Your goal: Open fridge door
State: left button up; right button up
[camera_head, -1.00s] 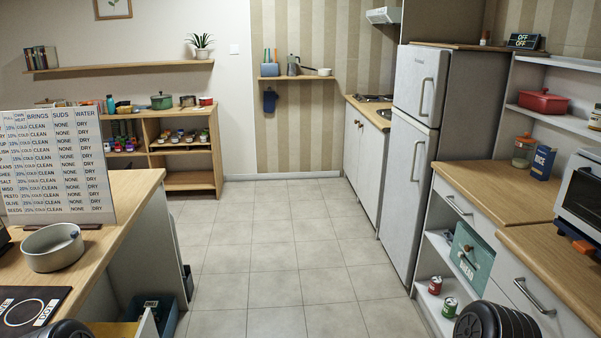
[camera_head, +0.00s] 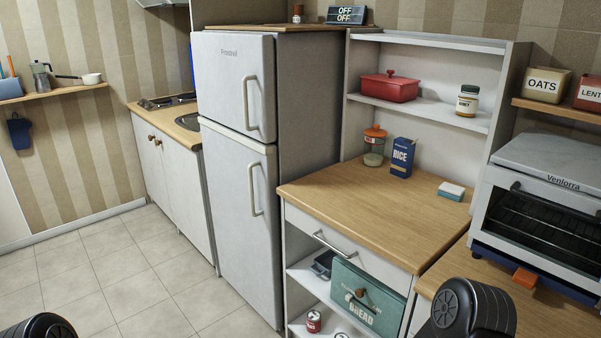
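The fridge (camera_head: 223,175) is a pale grey two-door unit left of the middle in the head view. Its upper door (camera_head: 225,85) and its taller lower door (camera_head: 232,220) both look closed. Each door has a pale vertical handle near its right edge: the upper handle (camera_head: 246,104) and the lower handle (camera_head: 252,189). Dark rounded parts of my arms show at the lower left and lower right edges. Neither gripper is in view, and nothing of mine touches the fridge.
A wooden-topped cabinet (camera_head: 380,215) with a drawer and a green bread bin (camera_head: 367,297) stands right of the fridge. A toaster oven (camera_head: 540,210) is at far right. A low counter with a hob (camera_head: 168,101) is left of the fridge. The tiled floor (camera_head: 120,270) in front is clear.

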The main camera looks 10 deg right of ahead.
aim_at(242, 170)
jog(key=i+j+z, duration=0.15)
jog(key=i+z, duration=0.3)
jog(key=i+j+z, duration=0.65)
jog(key=z, duration=0.2)
jog(key=i, duration=0.05)
